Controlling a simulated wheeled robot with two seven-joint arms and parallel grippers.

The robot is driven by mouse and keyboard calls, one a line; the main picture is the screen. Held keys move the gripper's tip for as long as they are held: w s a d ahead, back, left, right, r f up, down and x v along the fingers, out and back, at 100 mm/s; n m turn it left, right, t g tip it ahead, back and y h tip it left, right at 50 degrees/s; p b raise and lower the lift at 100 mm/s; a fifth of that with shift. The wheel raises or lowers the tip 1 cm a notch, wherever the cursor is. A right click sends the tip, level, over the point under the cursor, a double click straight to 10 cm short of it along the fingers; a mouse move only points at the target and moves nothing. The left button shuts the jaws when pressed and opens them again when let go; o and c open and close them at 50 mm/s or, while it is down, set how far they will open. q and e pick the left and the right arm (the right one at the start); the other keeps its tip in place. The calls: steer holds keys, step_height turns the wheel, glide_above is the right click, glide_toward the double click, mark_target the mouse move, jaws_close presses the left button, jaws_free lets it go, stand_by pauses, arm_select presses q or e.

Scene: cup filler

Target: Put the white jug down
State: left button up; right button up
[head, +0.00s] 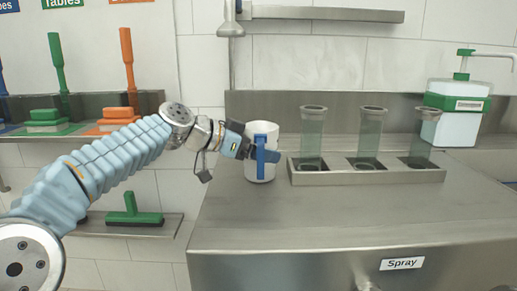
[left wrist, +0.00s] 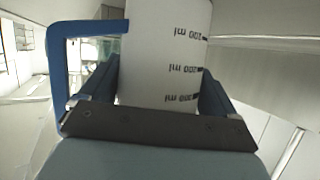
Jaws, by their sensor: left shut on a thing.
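The white jug (head: 261,137) with a blue handle is upright at the left part of the steel counter (head: 330,222), left of the cup holder. In the head view its base looks at or just above the counter; I cannot tell which. My left gripper (head: 254,152) is shut on the jug and reaches it from the left. In the left wrist view the jug (left wrist: 165,50) with its ml marks stands between the two fingers (left wrist: 162,95), and the blue handle (left wrist: 88,28) shows at the left. My right gripper is not in view.
A steel holder (head: 372,178) with three clear greenish tubes (head: 312,135) stands just right of the jug. A white and green pump bottle (head: 455,120) stands at the back right. The counter front is clear.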

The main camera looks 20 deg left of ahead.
arm_select(q)
steer(key=shift+f, duration=0.1)
steer(key=shift+f, duration=0.1)
steer(key=o, duration=0.8)
steer(key=shift+r, duration=0.2)
steer(key=shift+s+a+r, duration=0.1)
steer(key=shift+a, duration=0.05)
steer(key=b+v, duration=0.1)
steer(key=v, duration=1)
steer(key=shift+s+a+r+b, duration=0.15)
steer(key=shift+s+r+b, duration=0.05)
steer(key=shift+s+b, duration=0.1)
steer(key=shift+w, duration=0.1)
